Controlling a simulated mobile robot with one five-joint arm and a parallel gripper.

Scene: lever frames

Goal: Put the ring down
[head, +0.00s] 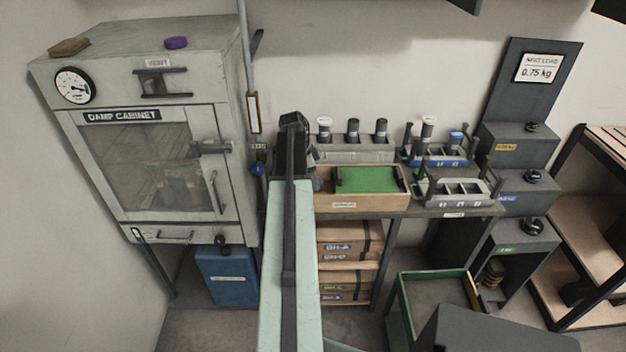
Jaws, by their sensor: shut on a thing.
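My arm reaches away from me, and my gripper (294,122) is the dark end at its far tip, in front of the wall and left of the grey block with pegs. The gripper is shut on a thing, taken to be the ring. Its fingertips and the ring are hidden behind the gripper's own body, so I cannot tell how the ring is held or whether it touches anything. No ring shows plainly elsewhere.
The damp cabinet (150,150) stands close on the left. On the bench are a grey peg block (355,155), a green-lined wooden tray (345,202), a blue rack (440,160) and a grey rack (450,200). A stepped dark stand (515,150) is at right.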

